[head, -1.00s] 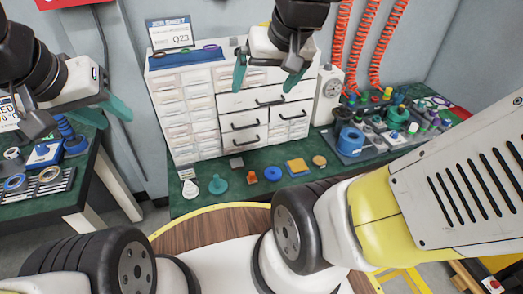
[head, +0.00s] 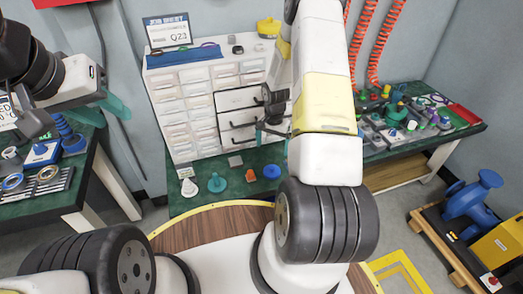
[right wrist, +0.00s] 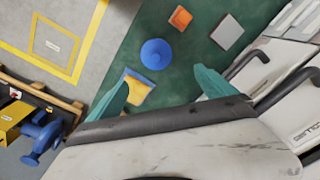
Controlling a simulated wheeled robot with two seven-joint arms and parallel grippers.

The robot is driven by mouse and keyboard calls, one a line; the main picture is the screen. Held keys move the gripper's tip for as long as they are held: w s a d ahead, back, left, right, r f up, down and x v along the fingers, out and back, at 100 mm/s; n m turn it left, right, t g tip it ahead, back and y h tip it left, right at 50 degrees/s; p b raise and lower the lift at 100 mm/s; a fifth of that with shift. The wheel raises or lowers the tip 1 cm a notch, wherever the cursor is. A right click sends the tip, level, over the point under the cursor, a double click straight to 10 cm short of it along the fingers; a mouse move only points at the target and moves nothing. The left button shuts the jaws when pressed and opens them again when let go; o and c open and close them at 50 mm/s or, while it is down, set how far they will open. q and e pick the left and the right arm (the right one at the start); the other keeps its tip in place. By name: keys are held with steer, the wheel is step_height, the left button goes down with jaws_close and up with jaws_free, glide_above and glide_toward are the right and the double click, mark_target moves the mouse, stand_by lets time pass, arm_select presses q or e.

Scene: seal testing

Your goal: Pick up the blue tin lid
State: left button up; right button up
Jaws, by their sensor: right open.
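The blue tin lid (head: 271,172), a round blue disc with a raised centre, lies on the green bench top in front of the drawer cabinet. It also shows in the right wrist view (right wrist: 157,54), clear of both fingers and beyond the gap between their tips. My right gripper (head: 272,138) is open and empty, above the bench near the drawers. Its two teal fingers show spread apart in the right wrist view (right wrist: 165,86). My left gripper (head: 103,110) is at the left, away from the lid, with its teal fingers apart and nothing seen between them.
An orange block (head: 251,175), a grey square (head: 235,161), a teal piece (head: 216,183) and a white piece (head: 189,187) lie near the lid. A yellow square (right wrist: 138,92) is partly behind a finger. The drawer cabinet (head: 200,105) has protruding handles.

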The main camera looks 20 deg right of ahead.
mark_target(272, 167)
steer(key=shift+m, duration=0.3)
steer(key=f, duration=1.3)
steer(key=shift+s, duration=0.35)
steer(key=c, duration=1.4)
steer(key=shift+r, duration=0.2)
